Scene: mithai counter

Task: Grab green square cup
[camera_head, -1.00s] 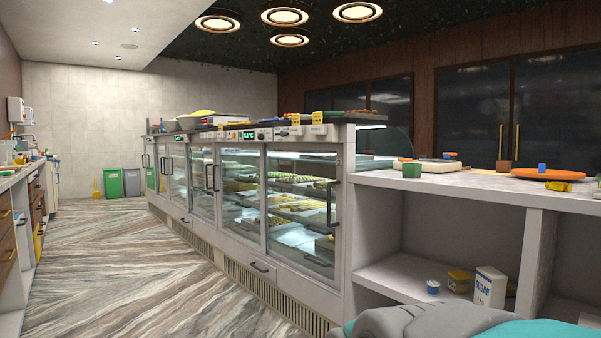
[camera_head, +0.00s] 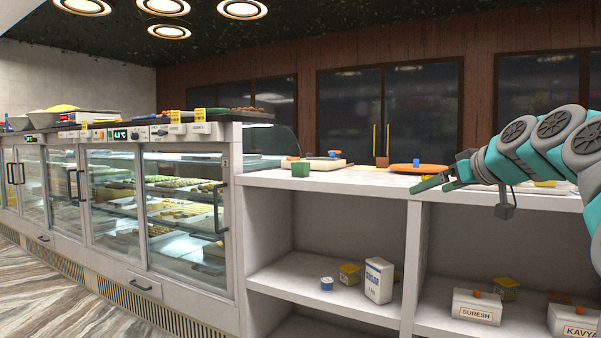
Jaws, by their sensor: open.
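A green square cup (camera_head: 300,169) stands on the white counter top (camera_head: 345,181), near its left end and front edge. My gripper (camera_head: 430,182) reaches in from the right over the counter's front edge. It is open and empty, well to the right of the green cup and apart from it. The gripper partly covers the orange round board behind it.
An orange board (camera_head: 404,168) with a blue cube (camera_head: 416,160), a pale tray (camera_head: 325,164) and a brown block (camera_head: 382,162) are on the counter. Below, shelves hold a sugar box (camera_head: 379,280) and a blue-white tin (camera_head: 327,283). A glass display case (camera_head: 186,215) stands left.

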